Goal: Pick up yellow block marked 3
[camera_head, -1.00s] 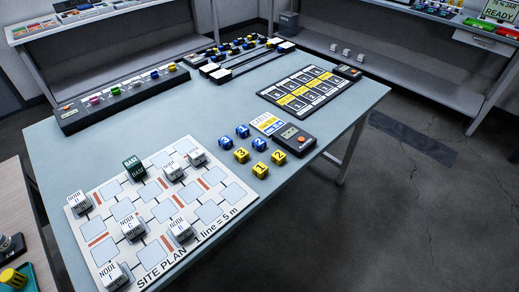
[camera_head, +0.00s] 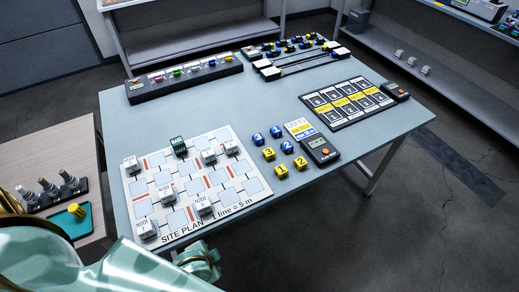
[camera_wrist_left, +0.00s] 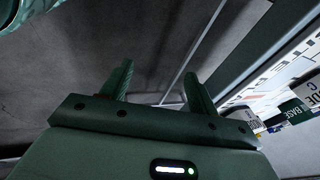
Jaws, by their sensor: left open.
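The yellow block marked 3 (camera_head: 268,154) sits on the grey-blue table (camera_head: 240,100) in the head view, just right of the site plan board (camera_head: 184,218). Two more yellow blocks, marked 1 (camera_head: 281,171) and 2 (camera_head: 300,163), stand close to it, with blue blocks (camera_head: 257,139) behind. My left arm comes in at the lower left of the head view, in front of the table's near edge. In the left wrist view my left gripper (camera_wrist_left: 157,82) is open, with nothing between its fingers. The yellow block cannot be made out there. My right gripper is not in view.
White node blocks (camera_head: 208,156) and a green BASE block (camera_head: 179,147) stand on the site plan. A black handheld device (camera_head: 320,150) and a card (camera_head: 299,129) lie right of the blocks. A black-and-yellow grid mat (camera_head: 348,104) lies farther back. The table's middle is clear.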

